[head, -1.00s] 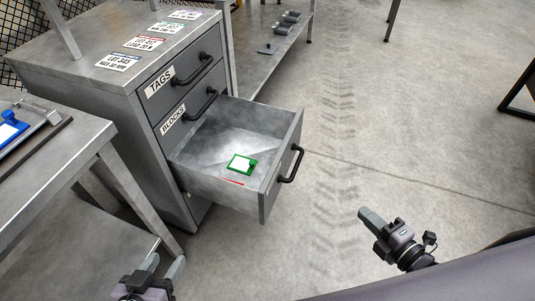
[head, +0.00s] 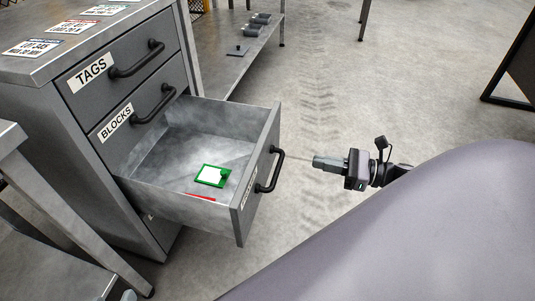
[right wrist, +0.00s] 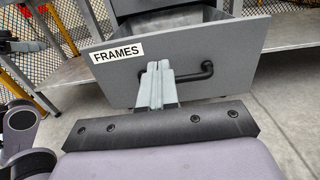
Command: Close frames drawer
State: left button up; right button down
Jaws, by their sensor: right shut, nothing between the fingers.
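In the right wrist view the closed fingers (right wrist: 155,88) overlap the handle (right wrist: 193,76). A green-framed white piece (head: 212,176) and a red strip (head: 200,197) lie in the drawer.
The TAGS drawer (head: 150,50) and BLOCKS drawer (head: 125,130) above are shut. Label cards (head: 70,26) lie on the cabinet top. A metal table (head: 40,205) stands at left. A low shelf (head: 255,45) with dark parts is behind.

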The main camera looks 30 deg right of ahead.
aim_at(261, 151)
jog(key=b+x, duration=0.2)
jog(key=x, duration=1)
jog(key=shift+w+a+b, duration=0.2)
jog(key=shift+w+b, duration=0.05)
jog(key=shift+b, duration=0.1)
pick_arm(q)
jog(key=shift+w+d+f+h, duration=0.15)
jog(key=shift+d+h, duration=0.3)
jog(key=shift+d, duration=0.1)
jog(key=shift+w+d+f+h, duration=0.1)
jog(key=shift+w+d+h, duration=0.05)
jog(key=shift+d+h, duration=0.35)
pick_arm(e)
jog(key=shift+w+a, duration=0.1)
pick_arm(q)
jog(key=shift+d, duration=0.1)
